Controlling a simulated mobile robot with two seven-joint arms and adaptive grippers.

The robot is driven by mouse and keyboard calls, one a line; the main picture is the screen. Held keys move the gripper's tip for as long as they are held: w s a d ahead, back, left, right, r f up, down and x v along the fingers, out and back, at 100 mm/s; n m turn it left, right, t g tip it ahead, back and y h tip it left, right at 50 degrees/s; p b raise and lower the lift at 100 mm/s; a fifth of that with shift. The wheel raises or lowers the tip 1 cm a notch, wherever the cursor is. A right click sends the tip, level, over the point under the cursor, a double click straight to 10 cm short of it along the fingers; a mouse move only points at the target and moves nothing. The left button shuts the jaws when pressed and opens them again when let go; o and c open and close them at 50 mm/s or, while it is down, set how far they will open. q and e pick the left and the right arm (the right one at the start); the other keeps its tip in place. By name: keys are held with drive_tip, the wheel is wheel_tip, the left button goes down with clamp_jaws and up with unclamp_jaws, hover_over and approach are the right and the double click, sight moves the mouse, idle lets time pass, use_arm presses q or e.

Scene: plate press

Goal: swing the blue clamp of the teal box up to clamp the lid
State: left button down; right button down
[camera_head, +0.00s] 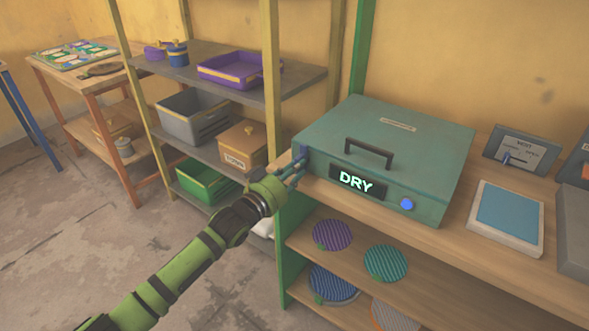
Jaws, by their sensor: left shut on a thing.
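The teal box (409,148) stands on the wooden bench with its lid down. Its front has a dark handle, a lit panel reading "DRY" and a round blue button. The blue clamp (302,151) is at the box's front left corner, small and partly covered by my fingers. My left gripper (297,170) reaches in from the lower left and is shut on the blue clamp at that corner. The clamp's exact angle is hard to tell. My right gripper is not in view.
The wooden bench (462,249) holds a blue-topped pad (508,214) and a grey switch panel (521,150) to the right of the box. Round ridged discs (385,263) lie on the shelf below. A rack with bins (193,117) stands close on the left.

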use_arm(q)
drive_tip(key=shift+m, duration=0.3)
drive_tip(key=c, duration=1.1)
unclamp_jaws()
drive_tip(key=shift+s+a, duration=0.1)
drive_tip(key=v, duration=1.1)
drive_tip(key=shift+s+a, duration=0.2)
drive_tip(key=shift+s, duration=0.1)
